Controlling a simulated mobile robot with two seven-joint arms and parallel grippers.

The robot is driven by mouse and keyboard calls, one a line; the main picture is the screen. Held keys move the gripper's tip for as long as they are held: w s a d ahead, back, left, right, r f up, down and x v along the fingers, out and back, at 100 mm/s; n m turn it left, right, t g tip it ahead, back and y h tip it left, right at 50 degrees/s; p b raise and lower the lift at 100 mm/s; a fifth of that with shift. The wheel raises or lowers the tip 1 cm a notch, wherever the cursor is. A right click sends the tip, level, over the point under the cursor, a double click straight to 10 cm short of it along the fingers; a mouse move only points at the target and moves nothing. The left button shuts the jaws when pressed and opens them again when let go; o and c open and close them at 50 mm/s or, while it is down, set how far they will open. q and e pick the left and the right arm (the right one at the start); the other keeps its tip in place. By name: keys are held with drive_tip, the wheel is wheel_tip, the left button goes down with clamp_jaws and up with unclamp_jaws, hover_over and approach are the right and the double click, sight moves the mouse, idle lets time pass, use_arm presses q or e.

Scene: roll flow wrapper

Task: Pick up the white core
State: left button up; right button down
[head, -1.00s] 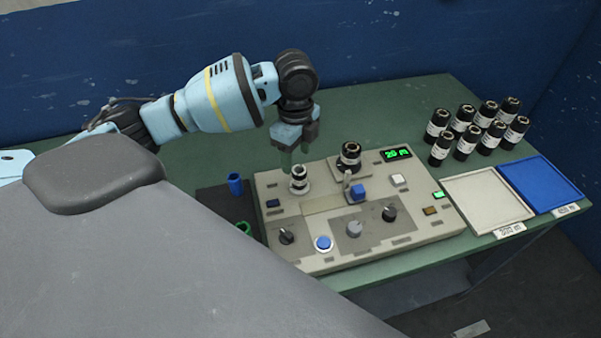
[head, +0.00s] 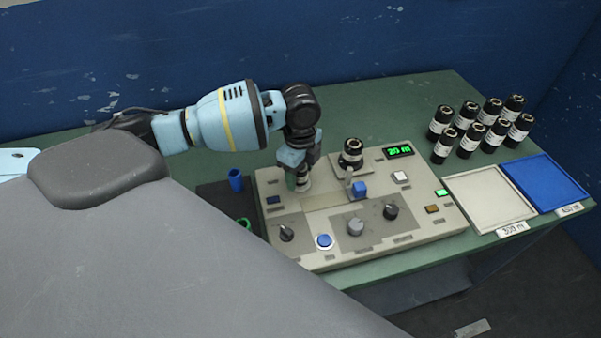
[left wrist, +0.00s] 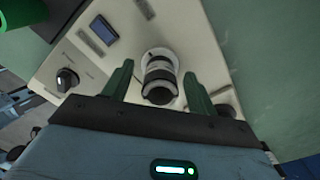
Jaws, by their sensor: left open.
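The white core (head: 304,184) stands upright on the left seat of the beige machine (head: 265,185), partly hidden by my left gripper (head: 298,178). In the left wrist view the core (left wrist: 159,77) is a white ring-shaped piece with a dark band and a dark end, standing on a round pale base. My left gripper is open, with its green fingers (left wrist: 158,82) on either side of the core. Gaps show between the core and both fingers, so it is not gripped. My right gripper is not in view.
A black roll (head: 351,152) stands on the machine close to the right of my gripper. Knobs and buttons cover its front. Several dark rolls (head: 470,140) stand at the right, behind a white tray (head: 490,200) and a blue tray (head: 545,184).

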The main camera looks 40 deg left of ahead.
use_arm(q)
drive_tip(key=c, duration=1.1)
drive_tip(key=shift+o, duration=0.2)
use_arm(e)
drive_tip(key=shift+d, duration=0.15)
use_arm(q)
drive_tip(key=shift+r, duration=0.1)
